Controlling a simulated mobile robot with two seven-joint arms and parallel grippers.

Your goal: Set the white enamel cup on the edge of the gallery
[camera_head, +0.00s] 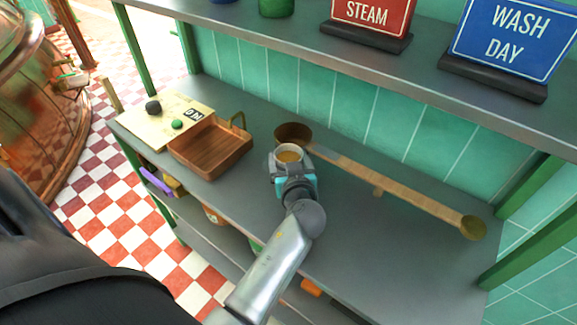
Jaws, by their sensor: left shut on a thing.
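The white enamel cup (289,153) shows as a white rim around a yellow-brown inside. It is upright over the grey shelf (365,250), near the middle of the picture. My left gripper (291,166) is shut on the cup from the near side and hides its lower front. I cannot tell whether the cup's base touches the shelf. My right gripper is not in view. A big copper kettle (35,110) stands at the far left over the checked floor; I cannot make out for sure which part is the gallery.
A wooden tray (208,152) and a pale board (150,122) with dark and green knobs sit left. An upper shelf (330,65) with signs overhangs the back. The shelf's right front is clear.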

